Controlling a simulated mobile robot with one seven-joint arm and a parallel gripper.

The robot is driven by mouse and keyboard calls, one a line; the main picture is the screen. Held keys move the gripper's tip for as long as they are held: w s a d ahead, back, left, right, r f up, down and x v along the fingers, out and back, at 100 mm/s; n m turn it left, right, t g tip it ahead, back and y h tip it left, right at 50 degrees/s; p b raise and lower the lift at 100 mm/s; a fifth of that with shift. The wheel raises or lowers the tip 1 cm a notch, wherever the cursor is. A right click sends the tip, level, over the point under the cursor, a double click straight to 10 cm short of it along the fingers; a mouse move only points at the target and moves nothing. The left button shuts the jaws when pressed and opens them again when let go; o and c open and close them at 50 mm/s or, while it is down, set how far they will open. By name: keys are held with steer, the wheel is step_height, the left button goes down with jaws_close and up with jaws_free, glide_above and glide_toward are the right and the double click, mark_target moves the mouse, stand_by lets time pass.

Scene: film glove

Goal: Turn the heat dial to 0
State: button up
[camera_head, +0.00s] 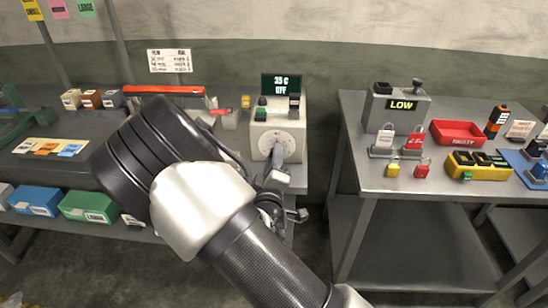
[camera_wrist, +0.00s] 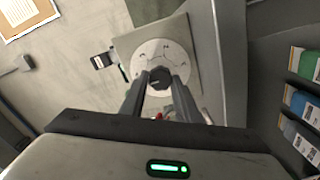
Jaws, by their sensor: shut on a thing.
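The heat dial is a dark faceted knob (camera_wrist: 160,78) on a round white scale plate (camera_wrist: 150,50), on the front of a light grey box in the wrist view. In the head view the box (camera_head: 257,103) stands at the right end of the left bench, with the dial plate (camera_head: 265,140) on its front. My gripper (camera_wrist: 160,86) has a finger on each side of the knob and is shut on it. In the head view my gripper (camera_head: 278,153) partly covers the dial. The display (camera_head: 281,84) reads "35 C" and "OFF". The dial marks are too small to read.
The box top carries a green button (camera_head: 261,113) and a dark switch (camera_head: 294,103). A red bar (camera_head: 164,91) lies left on the bench. The right table (camera_head: 357,185) holds padlocks, a red tray (camera_head: 457,132) and a yellow holder (camera_head: 478,165). A gap separates bench and table.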

steer(key=shift+f, duration=0.1)
stand_by(0.3)
steer(key=o, duration=1)
steer(key=shift+o, duration=0.2)
steer(key=s+p, duration=0.3)
steer(key=s, duration=1.4)
steer(key=shift+s+a, duration=0.25)
steer(key=shift+a, duration=0.05)
